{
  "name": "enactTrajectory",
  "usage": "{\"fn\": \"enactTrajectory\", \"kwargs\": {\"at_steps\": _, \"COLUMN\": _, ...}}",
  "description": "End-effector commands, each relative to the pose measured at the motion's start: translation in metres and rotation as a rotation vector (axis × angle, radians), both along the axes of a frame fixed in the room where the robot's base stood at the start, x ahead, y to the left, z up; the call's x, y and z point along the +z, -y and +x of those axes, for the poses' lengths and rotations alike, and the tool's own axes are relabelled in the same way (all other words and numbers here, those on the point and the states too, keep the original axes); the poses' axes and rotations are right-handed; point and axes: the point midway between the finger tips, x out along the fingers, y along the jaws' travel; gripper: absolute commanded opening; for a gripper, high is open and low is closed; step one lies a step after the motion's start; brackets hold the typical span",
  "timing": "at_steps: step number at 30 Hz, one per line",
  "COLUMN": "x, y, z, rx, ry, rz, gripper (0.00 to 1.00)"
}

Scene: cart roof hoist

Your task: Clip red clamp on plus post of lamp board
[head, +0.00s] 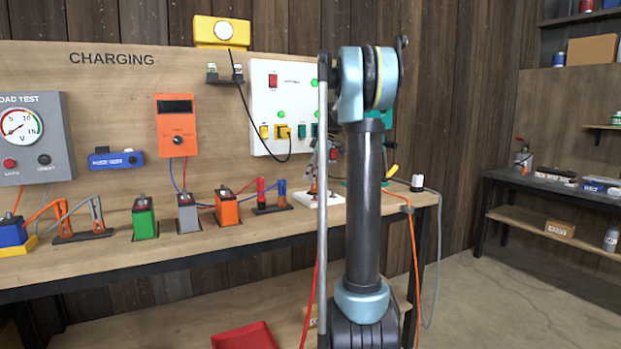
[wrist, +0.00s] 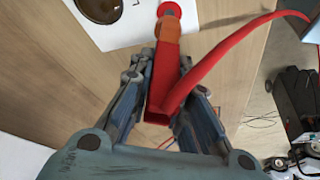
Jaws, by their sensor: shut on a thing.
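The red clamp (wrist: 163,85) is held between the two fingers of my gripper (wrist: 162,100) in the wrist view. Its orange-brown jaw end points to the top of that view, where it meets a round red part that looks like a post (wrist: 170,10). I cannot tell whether the jaws close around it. A red cable (wrist: 230,50) runs from the clamp to the upper right. The white lamp board (wrist: 125,32) lies under the clamp tip, with a dark round part on it. In the head view, the board (head: 327,200) sits on the bench, and my arm hides much of it.
The wooden bench (head: 180,243) carries green, grey and orange batteries (head: 227,207) to the left. A stand with red and blue clamps (head: 272,208) is beside the board. A white charger panel (head: 275,90) hangs behind. A red tray (head: 245,337) is below the bench.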

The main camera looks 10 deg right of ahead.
Motion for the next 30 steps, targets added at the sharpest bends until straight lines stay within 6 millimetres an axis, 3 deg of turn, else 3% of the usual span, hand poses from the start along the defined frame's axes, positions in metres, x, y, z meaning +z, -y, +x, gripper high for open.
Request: {"fn": "enactTrajectory", "kwargs": {"at_steps": 30, "x": -0.0088, "y": -0.0002, "z": 0.0, "rx": 0.0, "ry": 0.0, "rz": 0.0, "gripper": 0.0}}
